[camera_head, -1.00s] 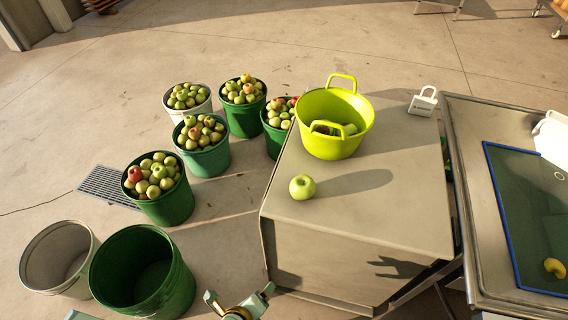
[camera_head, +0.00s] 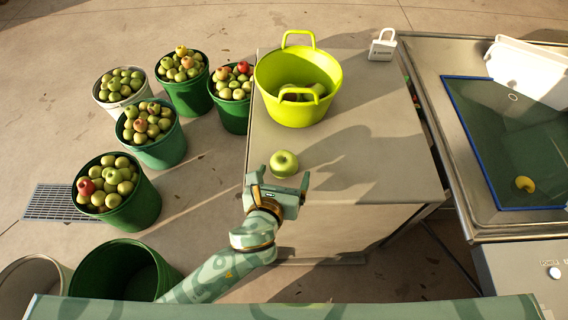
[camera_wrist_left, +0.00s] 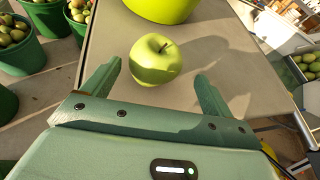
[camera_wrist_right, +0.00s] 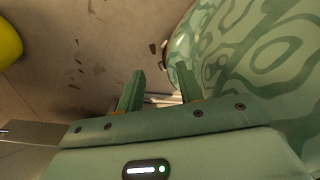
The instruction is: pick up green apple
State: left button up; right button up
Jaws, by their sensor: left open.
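The green apple (camera_head: 284,163) sits alone on the grey table (camera_head: 385,150), near its left front edge. It also shows in the left wrist view (camera_wrist_left: 155,60), just beyond and between the fingertips. My left gripper (camera_head: 278,178) is open and empty, close in front of the apple; I see no contact. The left wrist view shows its two fingers (camera_wrist_left: 156,82) spread wide on either side. My right gripper (camera_wrist_right: 160,90) shows only in its own wrist view, with its fingers apart and nothing between them, over the floor beside a green-patterned part of my body.
A yellow-green tub (camera_head: 297,85) with apples in it stands behind the apple. A white padlock-shaped object (camera_head: 382,45) is at the back. Several buckets of apples, such as a green one (camera_head: 135,207), stand left. A metal sink unit (camera_head: 465,190) is at right.

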aim_at(285, 164)
pick_arm(q)
jog(key=x, duration=0.1)
jog(key=b+x, duration=0.1)
jog(key=x, duration=0.1)
jog(key=b+x, duration=0.1)
jog(key=x, duration=0.1)
jog(key=shift+a+f, duration=0.15)
jog(key=shift+a, duration=0.25)
jog(key=shift+w+d+b, duration=0.1)
jog(key=shift+w+b, duration=0.15)
jog(key=shift+b, duration=0.05)
jog(key=c, duration=1.2)
jog(key=shift+o, duration=0.2)
